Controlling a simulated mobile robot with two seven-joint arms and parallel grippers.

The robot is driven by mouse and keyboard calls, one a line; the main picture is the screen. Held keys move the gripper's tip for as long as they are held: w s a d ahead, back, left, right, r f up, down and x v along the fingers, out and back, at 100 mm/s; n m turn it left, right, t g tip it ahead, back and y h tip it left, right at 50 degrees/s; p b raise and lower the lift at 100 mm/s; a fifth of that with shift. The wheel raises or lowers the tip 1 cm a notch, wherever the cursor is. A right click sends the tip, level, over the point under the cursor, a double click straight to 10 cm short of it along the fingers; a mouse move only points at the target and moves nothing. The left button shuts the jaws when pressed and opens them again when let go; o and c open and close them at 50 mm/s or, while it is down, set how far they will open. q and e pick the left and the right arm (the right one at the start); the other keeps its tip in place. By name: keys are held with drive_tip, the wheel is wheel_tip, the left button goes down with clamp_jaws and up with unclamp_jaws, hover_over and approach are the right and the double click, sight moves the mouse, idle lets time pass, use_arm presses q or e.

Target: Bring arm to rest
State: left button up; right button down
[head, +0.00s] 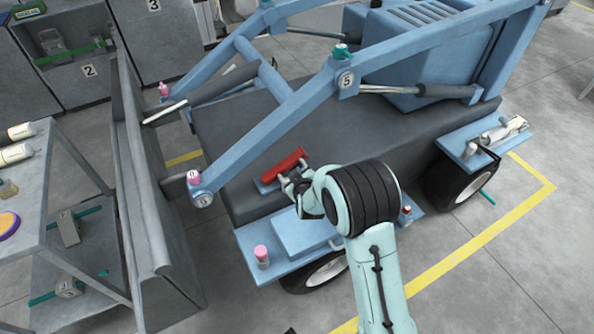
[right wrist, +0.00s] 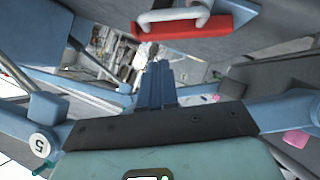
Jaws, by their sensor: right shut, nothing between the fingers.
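My right arm comes in from the bottom of the head view and reaches over the blue side of the loader. My right gripper (head: 292,187) is shut with nothing in it, beside a red bar (head: 283,164) on the loader's side. The arm's bulky wrist hides part of the loader's side behind it. In the right wrist view a red bar (right wrist: 196,24) with a pale grey handle (right wrist: 174,22) shows at the top. My left gripper is not in view.
The loader's blue lift arm (head: 275,125) and grey bucket (head: 140,170) stand left of my arm. A pink-capped fitting (head: 261,254) sits on the blue step. A grey workbench (head: 45,190) with bottles stands at far left. Floor at lower right is clear, with a yellow line (head: 470,245).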

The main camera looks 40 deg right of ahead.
drive_tip(key=v, duration=0.2)
drive_tip(key=p+v, duration=0.1)
drive_tip(key=v, duration=0.2)
drive_tip(key=shift+s+d+r, duration=0.15)
drive_tip(key=shift+s+r, duration=0.1)
drive_tip(key=shift+s, duration=0.15)
drive_tip(key=s+a+f+m+g+y+p, duration=0.1)
drive_tip(key=s+a+f+g+y+p, duration=0.15)
drive_tip(key=s+a+f, duration=0.35)
drive_tip(key=s+a+f+g+y+p, duration=0.25)
drive_tip(key=s+a+f, duration=0.2)
drive_tip(key=f, duration=0.45)
drive_tip(key=s+a+f+m+g+y+p, duration=0.1)
drive_tip(key=s+a+f+g+y+p, duration=0.1)
drive_tip(key=s+a, duration=0.6)
drive_tip(key=s+a+f+m+g+y+p, duration=0.2)
drive_tip(key=s+a+g+y, duration=0.1)
drive_tip(key=s+a, duration=0.4)
drive_tip(key=shift+s+a+m+g+p, duration=0.3)
drive_tip(key=shift+s+a+g+p, duration=0.1)
drive_tip(key=shift+g, duration=0.3)
